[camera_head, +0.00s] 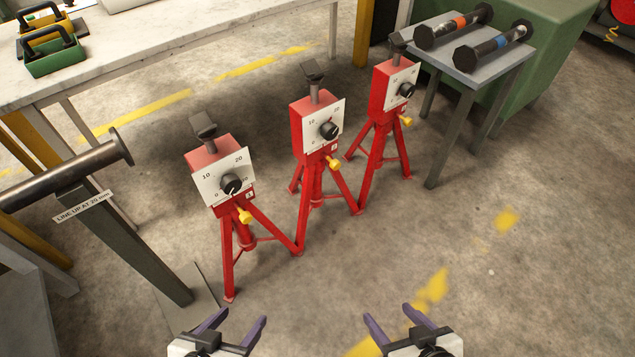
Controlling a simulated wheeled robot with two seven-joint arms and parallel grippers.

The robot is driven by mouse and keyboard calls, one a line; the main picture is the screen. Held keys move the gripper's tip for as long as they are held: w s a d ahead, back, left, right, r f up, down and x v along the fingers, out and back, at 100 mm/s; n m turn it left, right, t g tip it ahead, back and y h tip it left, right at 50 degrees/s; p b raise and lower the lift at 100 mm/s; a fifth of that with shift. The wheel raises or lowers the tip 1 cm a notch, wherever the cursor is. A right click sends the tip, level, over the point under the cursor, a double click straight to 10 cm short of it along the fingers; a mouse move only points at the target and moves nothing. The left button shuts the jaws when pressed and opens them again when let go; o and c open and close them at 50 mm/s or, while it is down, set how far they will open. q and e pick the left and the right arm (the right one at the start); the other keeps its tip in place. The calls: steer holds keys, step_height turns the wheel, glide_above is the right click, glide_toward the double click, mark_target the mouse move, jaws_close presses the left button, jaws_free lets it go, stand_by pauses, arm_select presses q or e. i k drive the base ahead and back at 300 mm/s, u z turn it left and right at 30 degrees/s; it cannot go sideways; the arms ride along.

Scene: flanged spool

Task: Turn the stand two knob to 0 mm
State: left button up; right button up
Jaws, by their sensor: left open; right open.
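Three red tripod stands stand in a row on the floor, each with a white dial plate and a black knob. The middle stand (310,128) has its black knob (328,130) on a plate marked with numbers; the pointer's exact reading is too small to tell. The nearest stand (214,165) has a knob (231,184) and a dial showing 0, 10 and 20. The farthest stand (384,92) has a knob (406,90). My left gripper (239,323) and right gripper (390,318) are open and empty at the bottom edge, apart from all the stands.
A flanged spool bar (70,172) rests on a post at left, labelled "LINE UP AT 20 mm" (84,206). A long workbench (150,45) stands behind. The floor in front of the stands is clear.

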mark_target(329, 130)
steer(key=u, duration=0.5)
steer(key=k, duration=1.2)
steer(key=z, duration=0.4)
steer(key=i, duration=1.75)
steer(key=u, duration=0.95)
